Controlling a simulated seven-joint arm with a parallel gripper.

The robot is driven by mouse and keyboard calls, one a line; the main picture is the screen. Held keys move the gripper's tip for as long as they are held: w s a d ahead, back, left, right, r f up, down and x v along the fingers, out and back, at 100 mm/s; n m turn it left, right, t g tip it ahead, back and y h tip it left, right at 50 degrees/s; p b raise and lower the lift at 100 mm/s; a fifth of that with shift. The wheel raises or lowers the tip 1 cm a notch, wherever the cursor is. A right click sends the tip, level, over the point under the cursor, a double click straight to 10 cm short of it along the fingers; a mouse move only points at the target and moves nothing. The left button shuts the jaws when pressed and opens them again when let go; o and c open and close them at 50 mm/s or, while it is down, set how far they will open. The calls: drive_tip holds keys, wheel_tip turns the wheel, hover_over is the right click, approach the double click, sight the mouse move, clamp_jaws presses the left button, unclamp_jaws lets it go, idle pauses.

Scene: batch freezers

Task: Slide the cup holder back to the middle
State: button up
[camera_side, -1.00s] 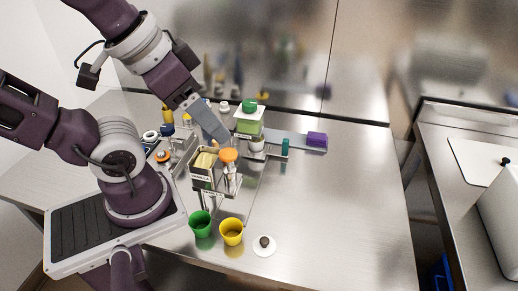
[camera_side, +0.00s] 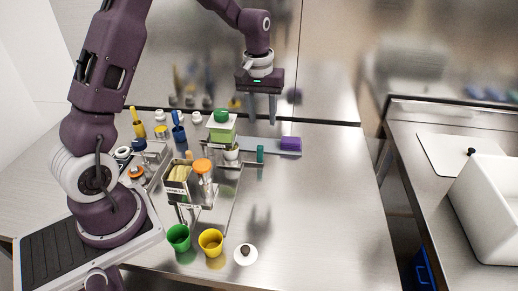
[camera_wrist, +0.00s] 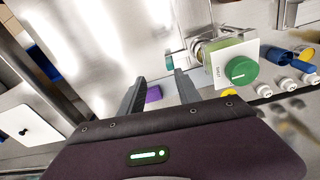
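A metal cup holder (camera_side: 232,155) with a pale cup sits at the left part of a blue-grey rail, beside a green block with a green knob. It also shows in the wrist view (camera_wrist: 196,48), near the green knob. A teal piece (camera_side: 260,154) stands upright to its right, and a purple block (camera_side: 290,143) is at the rail's right end. My gripper (camera_side: 262,120) is open and empty, fingers pointing down above the rail. In the wrist view my gripper (camera_wrist: 159,77) has the purple block (camera_wrist: 153,93) showing between its separated fingers.
A rack with a vanilla tub (camera_side: 178,176) and an orange-lidded container (camera_side: 202,170) stands front left. Green (camera_side: 178,236) and yellow (camera_side: 211,241) cups stand before it. The steel table (camera_side: 320,205) is clear at right.

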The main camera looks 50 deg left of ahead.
drive_tip(key=n+g, duration=0.1)
hover_over(260, 147)
wheel_tip(260, 147, down, 8)
drive_tip(key=shift+w+a+f, duration=0.1)
drive_tip(key=shift+f, duration=0.1)
wheel_tip(260, 147, down, 7)
drive_tip(key=shift+r, duration=0.2)
clamp_jaws()
idle(0.8)
